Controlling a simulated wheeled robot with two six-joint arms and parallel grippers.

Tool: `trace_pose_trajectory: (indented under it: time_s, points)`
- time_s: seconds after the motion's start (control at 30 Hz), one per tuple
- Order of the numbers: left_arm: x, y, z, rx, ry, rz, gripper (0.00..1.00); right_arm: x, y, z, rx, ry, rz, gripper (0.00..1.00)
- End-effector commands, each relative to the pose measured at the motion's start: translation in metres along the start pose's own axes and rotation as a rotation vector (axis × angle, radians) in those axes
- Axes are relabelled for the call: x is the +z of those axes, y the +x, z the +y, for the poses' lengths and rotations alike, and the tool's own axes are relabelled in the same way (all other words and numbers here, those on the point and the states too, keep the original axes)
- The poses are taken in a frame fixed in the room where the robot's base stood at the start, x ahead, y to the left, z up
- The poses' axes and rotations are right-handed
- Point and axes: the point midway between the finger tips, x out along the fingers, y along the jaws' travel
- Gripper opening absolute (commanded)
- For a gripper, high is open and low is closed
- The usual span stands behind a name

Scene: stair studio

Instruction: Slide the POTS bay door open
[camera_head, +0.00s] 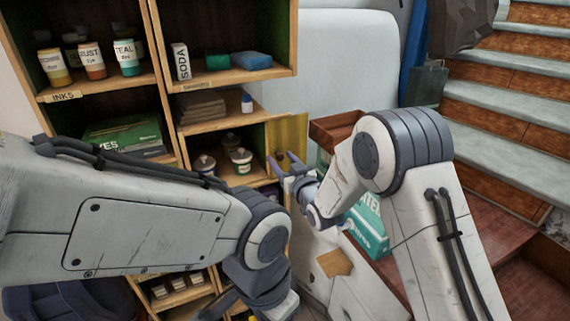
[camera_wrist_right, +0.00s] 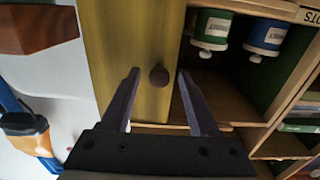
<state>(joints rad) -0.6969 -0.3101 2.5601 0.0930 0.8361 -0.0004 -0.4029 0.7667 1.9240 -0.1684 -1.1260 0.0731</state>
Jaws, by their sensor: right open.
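The yellow POTS bay door (camera_head: 288,132) stands at the right side of the bay with the pots, and the left part of that bay is uncovered. In the right wrist view the door (camera_wrist_right: 130,50) carries a round dark knob (camera_wrist_right: 158,76). My right gripper (camera_head: 283,162) is open in front of the door, with the knob between its fingertips and no clear contact on either side. Part of the POTS label (camera_wrist_right: 312,16) shows at the picture's edge. My left gripper (camera_head: 250,297) is low at the front; its jaws are not clear.
Lidded pots (camera_head: 240,160) stand in the bay beside the door. A brown wooden box (camera_head: 335,128) is right of the door, with stairs (camera_head: 515,100) beyond.

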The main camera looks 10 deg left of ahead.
Motion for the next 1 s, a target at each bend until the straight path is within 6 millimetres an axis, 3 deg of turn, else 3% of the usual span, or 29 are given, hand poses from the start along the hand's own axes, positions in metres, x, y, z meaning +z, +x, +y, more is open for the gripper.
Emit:
trace_pose_trajectory:
  time_s: [0.17,0.6,1.0]
  points:
    - [0.001,0.009,-0.001,0.0,0.0,0.0,0.5,0.002,-0.019,0.001,0.001,0.0,-0.001,0.61]
    - [0.002,0.033,-0.002,0.0,0.0,0.0,0.5,0.001,-0.094,0.0,0.001,-0.001,0.0,0.61]
    - [0.002,0.034,-0.002,0.0,0.0,0.0,0.5,0.0,-0.103,0.0,0.0,-0.001,0.001,0.61]
